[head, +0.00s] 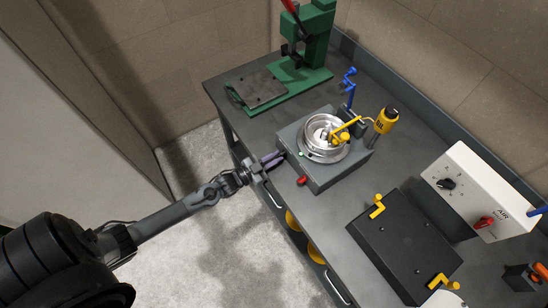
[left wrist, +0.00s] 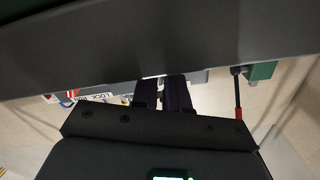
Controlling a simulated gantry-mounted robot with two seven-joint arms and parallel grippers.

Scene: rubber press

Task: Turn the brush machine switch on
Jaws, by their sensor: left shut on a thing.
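The brush machine (head: 320,172) is a grey box on the bench with a round metal bowl (head: 324,138) on top. A red knob (head: 302,181) sits on its front side, near the lower corner. My left gripper (head: 279,157) reaches in from the left, with its fingertips at the machine's front face, left of the red knob. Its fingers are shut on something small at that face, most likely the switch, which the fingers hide. In the left wrist view the dark fingers (left wrist: 164,93) show close together, and the gripped part cannot be made out. My right gripper is not in view.
A green press (head: 310,50) stands at the back of the grey bench. A yellow bottle (head: 385,120) stands behind the brush machine. A black plate with yellow clamps (head: 405,245) and a white AIR box (head: 485,190) are to the right. Drawer handles line the bench front.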

